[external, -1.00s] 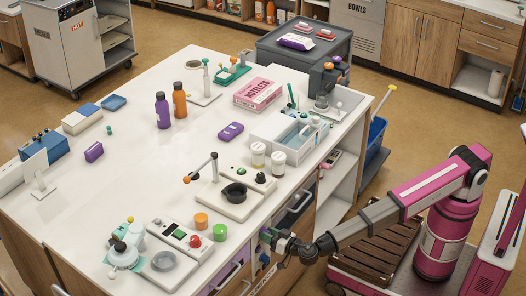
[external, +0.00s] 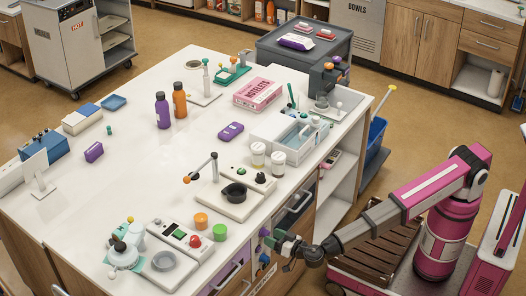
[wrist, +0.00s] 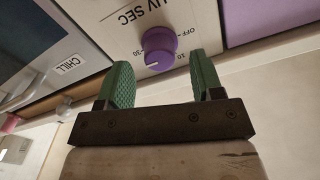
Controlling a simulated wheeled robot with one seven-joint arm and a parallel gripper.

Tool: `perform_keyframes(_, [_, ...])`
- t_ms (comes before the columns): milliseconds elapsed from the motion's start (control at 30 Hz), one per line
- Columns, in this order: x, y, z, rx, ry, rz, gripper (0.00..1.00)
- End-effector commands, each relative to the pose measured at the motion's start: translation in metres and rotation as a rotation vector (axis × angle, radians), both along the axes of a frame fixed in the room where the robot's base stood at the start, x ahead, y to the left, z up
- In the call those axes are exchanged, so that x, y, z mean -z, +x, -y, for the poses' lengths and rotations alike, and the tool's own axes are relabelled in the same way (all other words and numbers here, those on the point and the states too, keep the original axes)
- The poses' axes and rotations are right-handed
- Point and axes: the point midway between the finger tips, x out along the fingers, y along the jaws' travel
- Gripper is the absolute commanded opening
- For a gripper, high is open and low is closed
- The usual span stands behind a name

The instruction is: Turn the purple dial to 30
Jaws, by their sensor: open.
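The purple dial (wrist: 158,48) sits on a pale panel marked "UV SEC", which appears upside down in the wrist view. Labels OFF, 10 and 30 lie around it. Its white pointer line points down and slightly left in that view, on the side between 10 and 30. The exact setting is hard to read. In the external view the dial (external: 264,232) shows small on the counter's front. My gripper (wrist: 161,66) is open, with green fingers on either side below the dial, apart from it. It also shows in the external view (external: 276,241), just in front of the panel.
A panel marked "CHILL" (wrist: 70,66) is beside the dial, and a purple panel (wrist: 265,18) is on the other side. A blue knob (external: 264,258) is below the dial. The counter top (external: 130,170) holds bottles, jars and devices.

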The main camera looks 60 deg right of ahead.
Motion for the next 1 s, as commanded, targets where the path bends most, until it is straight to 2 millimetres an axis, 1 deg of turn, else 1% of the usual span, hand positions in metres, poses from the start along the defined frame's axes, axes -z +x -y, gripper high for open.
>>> perform_keyframes(33, [0.000, -0.012, 0.002, -0.001, 0.000, 0.000, 0.60])
perform_keyframes(200, [0.000, -0.045, 0.002, -0.001, 0.000, -0.001, 0.60])
perform_keyframes(300, [0.000, -0.061, 0.002, 0.000, 0.001, -0.001, 0.60])
perform_keyframes(433, [0.000, -0.076, 0.001, -0.001, 0.001, -0.002, 0.60])
perform_keyframes(600, [0.000, -0.084, 0.001, 0.003, 0.001, -0.002, 0.60])
perform_keyframes(1000, [0.001, -0.085, 0.001, 0.002, 0.001, -0.001, 0.60])
